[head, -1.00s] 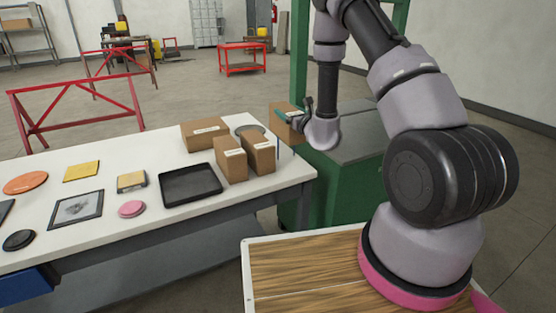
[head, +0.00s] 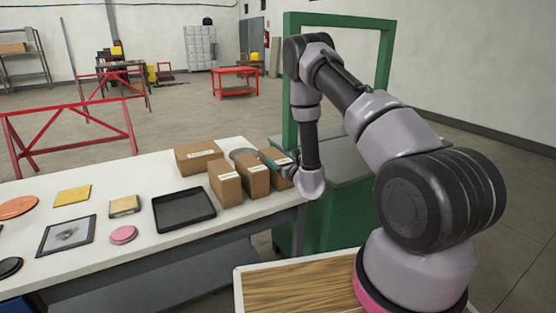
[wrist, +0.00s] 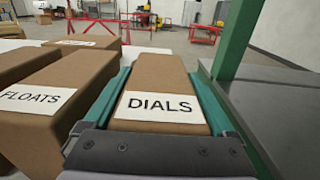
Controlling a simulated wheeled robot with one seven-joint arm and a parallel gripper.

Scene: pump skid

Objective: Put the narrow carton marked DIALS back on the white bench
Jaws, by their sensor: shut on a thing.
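The narrow brown carton marked DIALS (wrist: 160,80) is between the teal fingers of my gripper (wrist: 168,95) in the wrist view. My gripper is shut on it. In the head view the DIALS carton (head: 272,161) is at the right end of the white bench (head: 190,240), right of two other upright cartons. My gripper (head: 279,162) partly hides it there. The carton looks upright; I cannot tell whether its base touches the bench top.
A carton marked FLOATS (wrist: 45,95) stands close to the left. Another carton (head: 224,183) and a lying carton (head: 198,154) are near. A black tray (head: 184,209) lies further left. The green machine frame (head: 385,60) rises on the right.

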